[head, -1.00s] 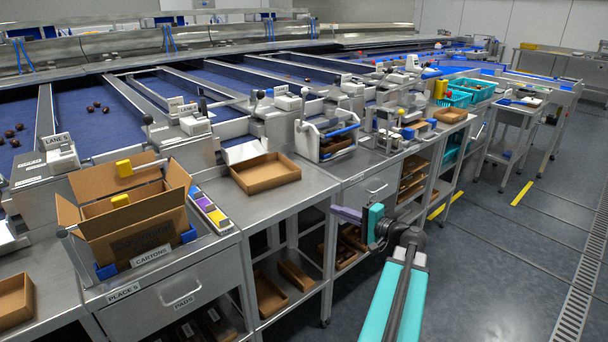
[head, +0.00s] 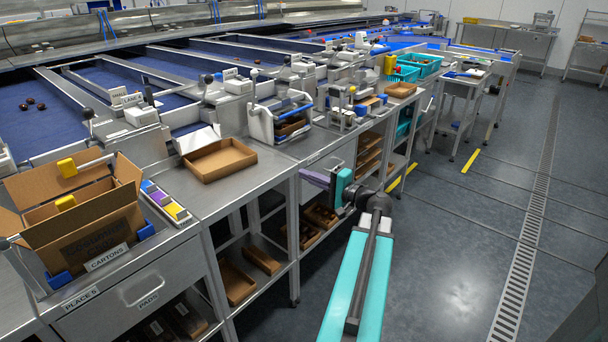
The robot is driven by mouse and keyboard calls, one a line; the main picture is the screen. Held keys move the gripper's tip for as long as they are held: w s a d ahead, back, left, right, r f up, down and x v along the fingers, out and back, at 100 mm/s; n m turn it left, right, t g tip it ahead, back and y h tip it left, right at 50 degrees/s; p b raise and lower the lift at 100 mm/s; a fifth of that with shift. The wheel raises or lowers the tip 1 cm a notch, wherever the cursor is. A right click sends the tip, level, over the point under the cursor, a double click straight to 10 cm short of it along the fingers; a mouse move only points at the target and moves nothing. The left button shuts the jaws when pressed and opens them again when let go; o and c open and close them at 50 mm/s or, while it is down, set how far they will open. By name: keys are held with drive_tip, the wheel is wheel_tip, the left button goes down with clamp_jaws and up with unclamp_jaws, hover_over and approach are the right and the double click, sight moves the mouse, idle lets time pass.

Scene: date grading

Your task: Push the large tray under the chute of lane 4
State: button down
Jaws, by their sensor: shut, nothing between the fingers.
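The large tray, a shallow brown open tray (head: 231,164), sits empty on the steel bench (head: 262,184). Its back edge is by the pale sloping plate of a chute (head: 199,140). A lane sign (head: 133,98) stands up and left of the chute; its number is too small to read surely. My gripper (head: 317,179), with purple fingers on a teal body, is shut and empty. In the picture it is right of the tray and in front of the bench's front edge, apart from the tray.
An open carton (head: 92,230) and a strip of coloured blocks (head: 165,203) stand left of the tray. A white-framed rack (head: 281,119) stands right of it. Teal crates (head: 404,74) are farther along. The floor (head: 470,240) at right is clear.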

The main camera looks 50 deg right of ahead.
sight(264, 166)
drive_tip(key=w+p, duration=0.1)
drive_tip(key=w, duration=1.7)
drive_tip(key=shift+w+d+p, duration=0.1)
drive_tip(key=shift+w+p, duration=0.05)
drive_tip(key=shift+p, duration=0.15)
drive_tip(key=shift+s+a+f+b, duration=0.1)
drive_tip(key=shift+s+a+b, duration=0.1)
drive_tip(key=shift+a+b, duration=0.3)
drive_tip(key=shift+s+a+b, duration=0.15)
drive_tip(key=shift+a+b, duration=0.25)
drive_tip(key=shift+a, duration=0.05)
